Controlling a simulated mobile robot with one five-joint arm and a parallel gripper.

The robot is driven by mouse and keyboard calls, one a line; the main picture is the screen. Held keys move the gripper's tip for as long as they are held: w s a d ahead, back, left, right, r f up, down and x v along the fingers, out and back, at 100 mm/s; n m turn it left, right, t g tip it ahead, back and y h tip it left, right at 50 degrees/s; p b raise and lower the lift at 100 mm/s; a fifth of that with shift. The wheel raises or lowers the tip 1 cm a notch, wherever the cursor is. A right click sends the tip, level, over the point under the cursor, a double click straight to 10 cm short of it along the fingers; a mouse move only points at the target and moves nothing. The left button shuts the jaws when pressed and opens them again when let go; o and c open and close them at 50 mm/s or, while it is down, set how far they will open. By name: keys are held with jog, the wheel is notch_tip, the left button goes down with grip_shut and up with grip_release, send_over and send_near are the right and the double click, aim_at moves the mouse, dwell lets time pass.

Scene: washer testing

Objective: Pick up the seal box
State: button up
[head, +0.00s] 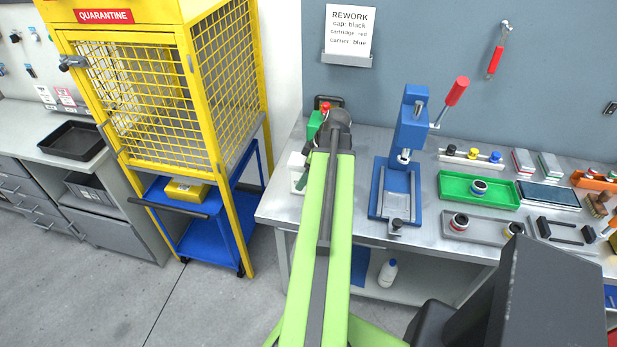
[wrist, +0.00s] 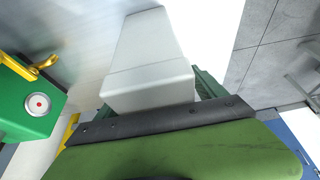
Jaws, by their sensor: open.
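A pale box, which I take to be the seal box (head: 296,170), stands at the left end of the metal workbench, partly hidden by my arm. In the wrist view the pale grey-white box (wrist: 150,62) fills the upper middle, directly beyond the dark edge of my near green jaw. My gripper (wrist: 160,106) is open, very close to the box. A darker green part shows behind the box's lower right side. Whether the jaws touch the box cannot be told. In the head view my arm hides most of the gripper.
A green box with a red button (wrist: 38,103) stands close left of the pale box. A blue press (head: 408,150) stands right of my arm, with a green tray (head: 448,186) beyond. A yellow quarantine cage (head: 225,90) and blue cart (head: 190,228) stand left of the bench.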

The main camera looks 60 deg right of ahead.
grip_shut()
dwell(0.7)
